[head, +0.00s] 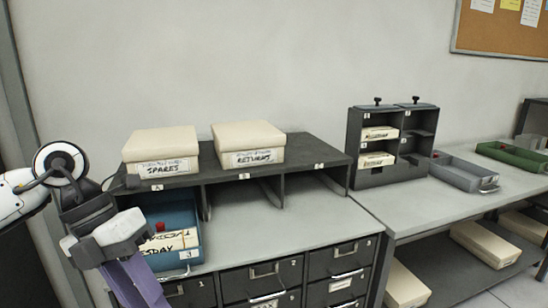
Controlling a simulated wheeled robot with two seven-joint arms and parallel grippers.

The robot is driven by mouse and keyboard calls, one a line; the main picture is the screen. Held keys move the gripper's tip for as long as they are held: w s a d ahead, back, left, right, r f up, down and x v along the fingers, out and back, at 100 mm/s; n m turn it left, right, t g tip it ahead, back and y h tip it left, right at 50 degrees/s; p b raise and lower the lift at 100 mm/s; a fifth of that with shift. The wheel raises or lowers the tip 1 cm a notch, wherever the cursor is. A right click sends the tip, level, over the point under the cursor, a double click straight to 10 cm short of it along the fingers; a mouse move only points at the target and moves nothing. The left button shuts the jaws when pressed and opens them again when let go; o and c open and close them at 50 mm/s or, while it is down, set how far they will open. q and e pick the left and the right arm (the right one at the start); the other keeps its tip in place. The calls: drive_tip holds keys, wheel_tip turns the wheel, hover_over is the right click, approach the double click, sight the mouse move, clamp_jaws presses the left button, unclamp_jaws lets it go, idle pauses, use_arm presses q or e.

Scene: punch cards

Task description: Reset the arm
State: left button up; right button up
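My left arm comes in from the left edge, bends at a round white joint and reaches down to the lower left. My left gripper (108,238) is in front of the shelf's left end and the blue tray (178,219). A purple part (136,282) runs down from it past the bottom edge. I cannot tell whether this is a part of mine or something held, nor whether the fingers are open. The blue tray holds labelled cards (171,242) and a small red piece. My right gripper is not in view.
Boxes marked SPARES (160,146) and RETURNS (248,140) stand on the dark shelf (312,150). Drawers (262,273) are below. Right are a dark rack (366,178) with cream boxes, a grey tray (455,175) and a green tray (512,157). The middle counter is clear.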

use_arm(q)
drive_tip(key=s+d+r+n+t+h, duration=0.15)
drive_tip(key=d+n+h, duration=0.25)
drive_tip(key=d+h, duration=1.45)
drive_tip(key=w+a+f+n+t+y, duration=0.3)
drive_tip(key=f+n+t+y, duration=0.45)
drive_tip(key=n, duration=0.45)
drive_tip(key=w+a+f+n+t+y, duration=0.35)
drive_tip(key=f+n+t+y, duration=0.25)
drive_tip(key=f+n+t, duration=0.45)
drive_tip(key=s+a+f+n+g+y, duration=0.3)
drive_tip(key=s+f+n+g, duration=0.1)
drive_tip(key=s+f, duration=0.5)
drive_tip(key=s+a+f+n+g+y, duration=0.4)
drive_tip(key=s+f+g, duration=0.2)
drive_tip(key=s+f, duration=0.3)
wheel_tip(320, 180, down, 4)
drive_tip(key=shift+s+f+n, duration=0.1)
drive_tip(key=shift+s+n, duration=0.1)
drive_tip(key=shift+n, duration=0.15)
